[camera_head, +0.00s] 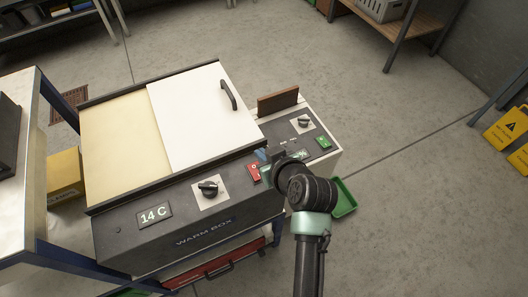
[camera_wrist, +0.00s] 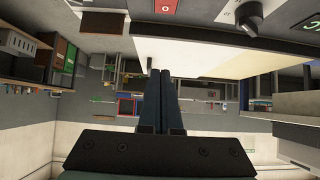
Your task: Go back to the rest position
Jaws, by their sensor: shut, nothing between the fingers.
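My gripper (camera_head: 274,155) is at the front right corner of the warm box, by the red switch (camera_head: 254,172); my wrist hides part of the panel. In the wrist view my gripper's two dark fingers (camera_wrist: 160,75) lie together with nothing between them. The warm box (camera_head: 118,228) has a black dial and a display reading 14 C. Its white sliding lid (camera_head: 196,118) with a black handle covers the right part of the top, beside a cream panel (camera_head: 112,138). I cannot tell whether the fingers touch the box.
A side unit with a dial and a green switch (camera_head: 323,142) adjoins the box on the right. A green tray (camera_head: 345,199) lies beyond my wrist. A pale table (camera_head: 22,190) stands at left. The floor at right is open up to yellow warning signs (camera_head: 507,127).

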